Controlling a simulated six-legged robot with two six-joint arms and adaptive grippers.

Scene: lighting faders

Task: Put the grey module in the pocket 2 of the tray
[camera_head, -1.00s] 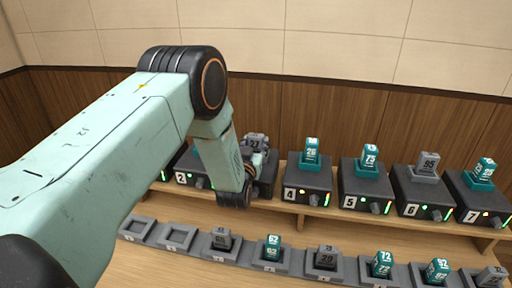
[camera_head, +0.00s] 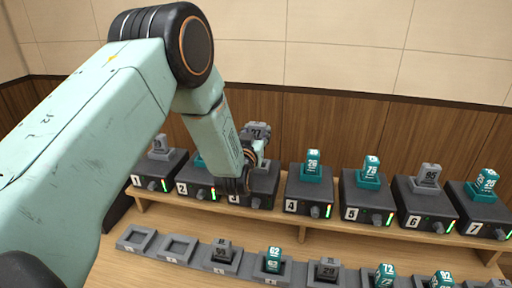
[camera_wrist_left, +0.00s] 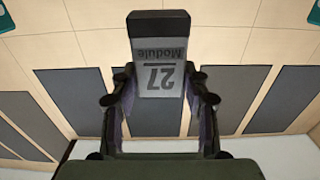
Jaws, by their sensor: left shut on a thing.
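My left gripper (camera_head: 252,150) is shut on a grey module (camera_head: 258,129) marked 27, above or at box 3 (camera_head: 262,186). In the left wrist view the module (camera_wrist_left: 160,62) stands between the two fingers, its printed face towards the camera. My arm and gripper partly hide box 3, so I cannot tell whether the module is clear of it. The tray (camera_head: 202,261) runs along the front of the table. Its pocket 2 (camera_head: 178,247), second from the left, is empty. My right gripper is not in view.
Pocket 1 (camera_head: 137,239) is empty too. The pocket right of pocket 2 holds a grey module (camera_head: 222,248), then comes a teal module (camera_head: 273,258). Several black boxes with modules stand on the shelf (camera_head: 345,228) behind the tray.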

